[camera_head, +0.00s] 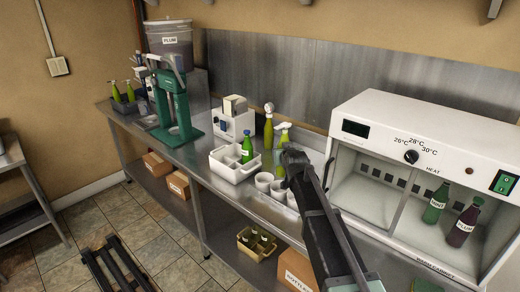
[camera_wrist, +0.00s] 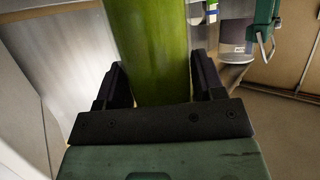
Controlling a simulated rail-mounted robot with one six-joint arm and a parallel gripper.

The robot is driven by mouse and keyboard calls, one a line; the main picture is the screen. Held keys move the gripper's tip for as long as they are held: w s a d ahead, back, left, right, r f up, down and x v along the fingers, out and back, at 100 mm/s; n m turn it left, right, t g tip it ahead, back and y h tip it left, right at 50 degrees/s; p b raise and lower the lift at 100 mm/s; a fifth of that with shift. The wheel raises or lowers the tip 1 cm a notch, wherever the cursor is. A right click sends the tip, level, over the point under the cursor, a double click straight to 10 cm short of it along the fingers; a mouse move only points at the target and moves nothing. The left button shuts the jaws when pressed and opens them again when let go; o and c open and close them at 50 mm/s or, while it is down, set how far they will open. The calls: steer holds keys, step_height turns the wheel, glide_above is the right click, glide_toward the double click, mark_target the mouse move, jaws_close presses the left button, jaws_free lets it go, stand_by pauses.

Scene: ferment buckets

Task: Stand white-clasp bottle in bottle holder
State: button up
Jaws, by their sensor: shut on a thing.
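My gripper (camera_head: 289,155) is shut on a yellow-green bottle (camera_head: 283,137) with a pale top, which looks like the white-clasp bottle. In the wrist view, the bottle's green body (camera_wrist: 150,45) stands between the two dark fingers (camera_wrist: 160,85); its top and base are out of that view. In the head view the gripper hides its lower part, so I cannot tell whether it touches the bench. A white divided bin (camera_head: 234,169), probably the bottle holder, stands to the left on the bench. A green bottle with a blue top (camera_head: 247,147) stands in it.
Several white cups (camera_head: 264,181) stand close below my gripper. A white warming cabinet (camera_head: 420,130) with two bottles is at right. A green press (camera_head: 176,105) stands left.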

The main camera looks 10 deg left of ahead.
steer(key=w+a+n+y, duration=0.1)
steer(key=w+a, duration=0.6)
steer(key=a, duration=0.3)
step_height(320, 180, down, 8)
steer(key=w+d+b, duration=0.2)
steer(key=b, duration=0.6)
steer(key=shift+w, duration=0.15)
steer(key=shift+f, duration=0.4)
steer(key=shift+f+b, duration=0.85)
steer(key=shift+b, duration=0.2)
steer(key=shift+f+b, duration=1.2)
steer(key=shift+b, duration=0.05)
steer(key=shift+f, duration=0.3)
